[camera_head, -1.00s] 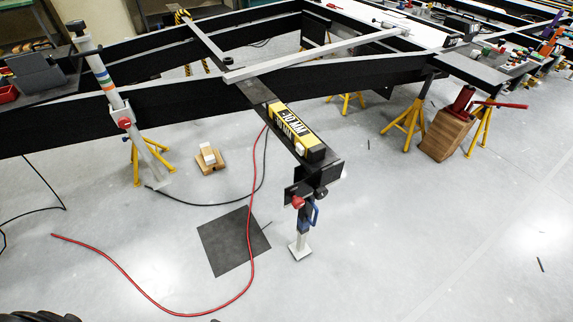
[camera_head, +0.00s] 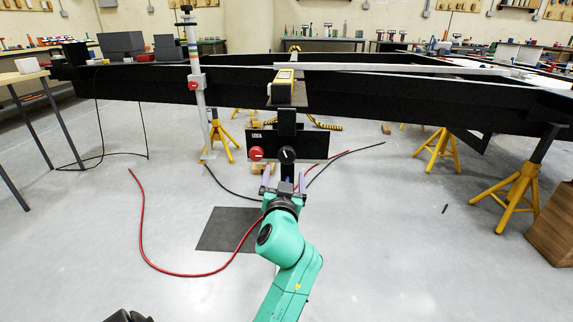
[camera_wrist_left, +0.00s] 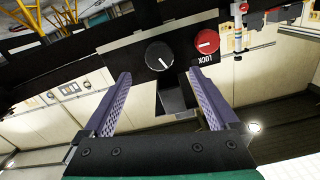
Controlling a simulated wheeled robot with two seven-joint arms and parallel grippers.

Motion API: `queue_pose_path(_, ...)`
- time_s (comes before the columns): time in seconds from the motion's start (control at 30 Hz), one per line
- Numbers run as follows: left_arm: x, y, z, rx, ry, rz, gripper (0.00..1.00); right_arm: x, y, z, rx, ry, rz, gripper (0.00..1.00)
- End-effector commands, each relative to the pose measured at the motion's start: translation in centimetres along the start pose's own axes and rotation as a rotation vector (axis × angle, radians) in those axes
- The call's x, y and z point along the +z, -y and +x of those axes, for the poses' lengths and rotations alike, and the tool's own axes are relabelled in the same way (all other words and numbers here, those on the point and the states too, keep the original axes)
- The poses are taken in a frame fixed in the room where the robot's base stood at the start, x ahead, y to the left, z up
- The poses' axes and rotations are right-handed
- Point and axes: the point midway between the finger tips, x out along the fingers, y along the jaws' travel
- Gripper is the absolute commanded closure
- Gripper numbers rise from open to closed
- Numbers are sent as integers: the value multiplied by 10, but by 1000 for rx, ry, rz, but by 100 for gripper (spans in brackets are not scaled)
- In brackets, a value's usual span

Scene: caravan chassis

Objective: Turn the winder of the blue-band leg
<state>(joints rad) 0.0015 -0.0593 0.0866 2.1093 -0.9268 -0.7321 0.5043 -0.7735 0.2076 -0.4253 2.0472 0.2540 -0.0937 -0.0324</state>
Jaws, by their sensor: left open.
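A black round knob with a white pointer line (camera_head: 288,155) sits on the dark plate at the end of the chassis drawbar. It also shows in the left wrist view (camera_wrist_left: 158,56), just beyond the fingertips. A red knob (camera_head: 257,153) marked LOCK is beside it. My left gripper (camera_head: 283,186) is open, in front of and below the black knob. In the left wrist view its fingers (camera_wrist_left: 158,78) are wide apart, with a dark block (camera_wrist_left: 172,98) seen between them. The front leg is mostly hidden behind my gripper. A white leg with coloured bands (camera_head: 194,60) stands further left. My right gripper is not seen.
A red hose (camera_head: 142,220) and a dark mat (camera_head: 222,228) lie on the floor.

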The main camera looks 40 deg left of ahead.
Motion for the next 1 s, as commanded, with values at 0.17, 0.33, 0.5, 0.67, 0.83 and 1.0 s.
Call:
queue_pose_path(0.17, 1, 0, 50, -2, -2, 2, 6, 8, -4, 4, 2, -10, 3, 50)
queue_pose_path(0.33, 2, -1, 88, 1, 0, 3, 6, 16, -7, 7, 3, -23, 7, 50)
queue_pose_path(0.5, 1, -1, 105, 3, 1, 1, 6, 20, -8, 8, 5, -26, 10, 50)
queue_pose_path(0.67, 1, -1, 106, 3, 2, 1, 6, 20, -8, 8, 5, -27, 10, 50)
queue_pose_path(0.83, 1, -1, 106, 3, 2, 1, 44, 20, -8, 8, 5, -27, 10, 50)
queue_pose_path(1.0, 1, -1, 105, 4, 2, 1, 92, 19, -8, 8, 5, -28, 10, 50)
